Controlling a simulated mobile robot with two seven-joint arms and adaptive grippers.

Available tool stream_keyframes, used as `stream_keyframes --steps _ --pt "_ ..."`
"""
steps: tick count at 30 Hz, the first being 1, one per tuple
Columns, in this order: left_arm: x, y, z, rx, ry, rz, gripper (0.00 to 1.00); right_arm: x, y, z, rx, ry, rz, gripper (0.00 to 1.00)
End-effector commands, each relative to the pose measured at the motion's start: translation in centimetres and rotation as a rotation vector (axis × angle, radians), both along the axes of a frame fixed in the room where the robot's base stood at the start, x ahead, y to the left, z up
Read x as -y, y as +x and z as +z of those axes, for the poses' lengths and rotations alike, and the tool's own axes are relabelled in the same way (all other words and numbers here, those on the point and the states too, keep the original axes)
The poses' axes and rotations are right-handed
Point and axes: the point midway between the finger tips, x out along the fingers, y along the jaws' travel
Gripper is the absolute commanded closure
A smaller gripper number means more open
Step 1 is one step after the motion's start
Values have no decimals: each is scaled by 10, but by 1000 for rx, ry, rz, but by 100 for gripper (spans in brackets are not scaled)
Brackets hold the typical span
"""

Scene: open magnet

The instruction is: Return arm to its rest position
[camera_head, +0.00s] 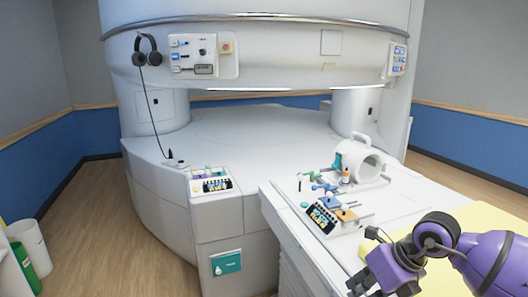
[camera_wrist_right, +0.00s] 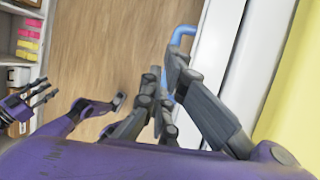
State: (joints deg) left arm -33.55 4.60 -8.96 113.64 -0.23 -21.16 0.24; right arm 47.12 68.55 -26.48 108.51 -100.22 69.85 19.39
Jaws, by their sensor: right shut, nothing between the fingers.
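My right arm (camera_head: 490,260), purple with dark joints, comes in from the lower right in the head view. Its gripper (camera_head: 362,262) is partly visible near the right front edge of the white patient table. In the right wrist view the dark fingers of my right gripper (camera_wrist_right: 165,72) point away from the purple wrist, with nothing held between them. At the left edge of the wrist view, dark fingers on a purple arm appear to be my left gripper (camera_wrist_right: 42,93); its opening is unclear. My left arm does not show in the head view.
The patient table (camera_head: 285,215) bears a white ring-shaped coil (camera_head: 362,160), small coloured items and a vial rack (camera_head: 321,218). A second rack (camera_head: 216,185) sits on the scanner ledge. A yellow surface (camera_head: 440,215) lies beside my right arm. Wooden floor (camera_head: 120,240) is clear at left.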

Motion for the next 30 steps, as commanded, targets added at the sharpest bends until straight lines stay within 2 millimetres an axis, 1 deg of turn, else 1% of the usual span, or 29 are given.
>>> stream_keyframes --steps 1,2,3,5,6,8,9,11,12,14,16,17,18,20,21,23,24,26,27,30 --pt "1 7 6 14 -2 -2 60 -25 -14 -10 -34 103 5 100" --pt "1 9 8 19 -3 -2 60 -40 -23 -16 -56 172 4 100" --pt "2 13 11 27 -4 -3 60 -62 -36 -21 -87 273 -2 100" --pt "4 20 17 41 -5 -5 60 -97 -57 -27 -142 457 -32 100" --pt "5 24 22 50 -7 -6 60 -118 -70 -26 -179 593 -70 100" --pt "7 30 27 62 -10 -9 60 -143 -84 -21 -231 793 -153 100" --pt "8 33 30 65 -13 -11 60 -154 -90 -16 -262 925 -226 100" --pt "10 33 33 66 -16 -12 60 -161 -95 -10 -308 1112 -362 100" --pt "11 32 33 62 -18 -12 60 -159 -95 -9 -334 1225 -465 100" --pt "12 26 32 51 -21 -12 60 -150 -96 -12 -372 1378 -640 100" --pt "13 19 32 39 -22 -10 60 -130 -97 -24 -410 1531 -869 100" --pt "12 18 32 35 -23 -9 60 -120 -99 -34 -427 1588 -979 100" --pt "12 16 32 33 -23 -8 60 -104 -105 -49 -449 1657 -1133 100" --pt "12 16 34 33 -23 -8 60 -78 -119 -79 -481 1737 -1380 100" --pt "12 17 36 35 -23 -8 60 -62 -134 -101 -505 1775 -1548 100" --pt "12 19 38 39 -24 -9 60 -43 -159 -134 -538 1805 -1779 100" --pt "12 21 40 43 -24 -11 60 -33 -179 -155 -562 1811 -1924 100" --pt "12 23 43 48 -24 -11 60 -23 -210 -183 -596 1805 -2123 100" --pt "12 24 45 51 -24 -13 60 -18 -231 -200 -620 1794 -2242 100" --pt "11 26 48 56 -23 -16 60 -16 -278 -231 -678 1752 -2484 100"
